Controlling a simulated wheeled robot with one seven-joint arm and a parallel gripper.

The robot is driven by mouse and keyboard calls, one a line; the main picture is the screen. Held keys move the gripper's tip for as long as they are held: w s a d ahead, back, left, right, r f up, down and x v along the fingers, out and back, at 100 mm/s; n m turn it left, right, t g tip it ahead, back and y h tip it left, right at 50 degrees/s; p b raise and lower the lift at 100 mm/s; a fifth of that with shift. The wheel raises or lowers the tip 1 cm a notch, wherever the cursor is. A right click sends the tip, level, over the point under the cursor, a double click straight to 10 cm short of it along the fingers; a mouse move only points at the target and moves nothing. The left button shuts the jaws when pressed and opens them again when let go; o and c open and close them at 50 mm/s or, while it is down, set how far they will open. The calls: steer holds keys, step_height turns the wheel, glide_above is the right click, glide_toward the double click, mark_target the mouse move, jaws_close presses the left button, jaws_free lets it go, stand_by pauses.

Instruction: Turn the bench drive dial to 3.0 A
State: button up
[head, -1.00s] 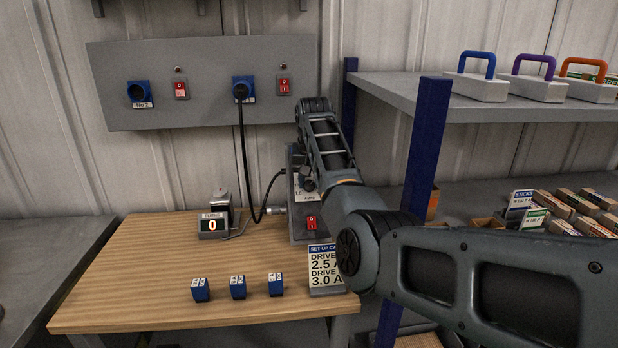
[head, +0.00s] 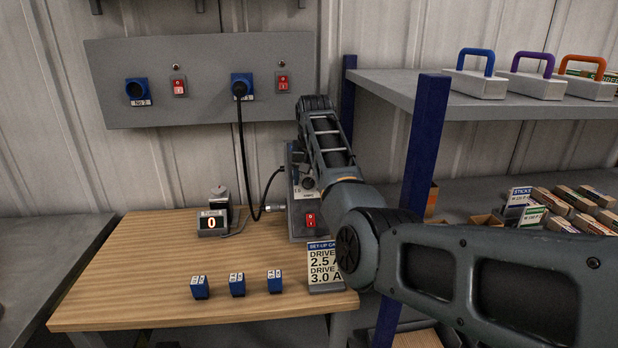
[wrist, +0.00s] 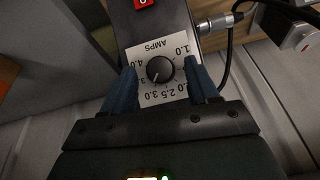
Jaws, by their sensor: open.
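The dial is a round black knob (wrist: 160,69) on a white scale plate marked AMPS, upside down in the wrist view. Numbers from 1.0 to 4.0 ring it, with 2.0, 2.5 and 3.0 along the lower side. A pale mark on the knob points lower left, seemingly near 3.0; its exact setting is hard to read. My gripper (wrist: 162,76) is open, with one blue-grey finger on each side of the knob. Contact is not clear. In the head view the grey drive box (head: 298,222) stands at the bench's back right, partly behind my arm.
Several blue blocks (head: 237,285) line the front. A small display (head: 212,223) shows 0. The bench's left side is clear.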

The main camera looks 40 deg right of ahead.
steer(key=shift+r, duration=0.1)
steer(key=b+v, duration=0.1)
steer(key=v, duration=0.6)
steer(key=shift+r, duration=0.3)
steer(key=shift+s, duration=0.15)
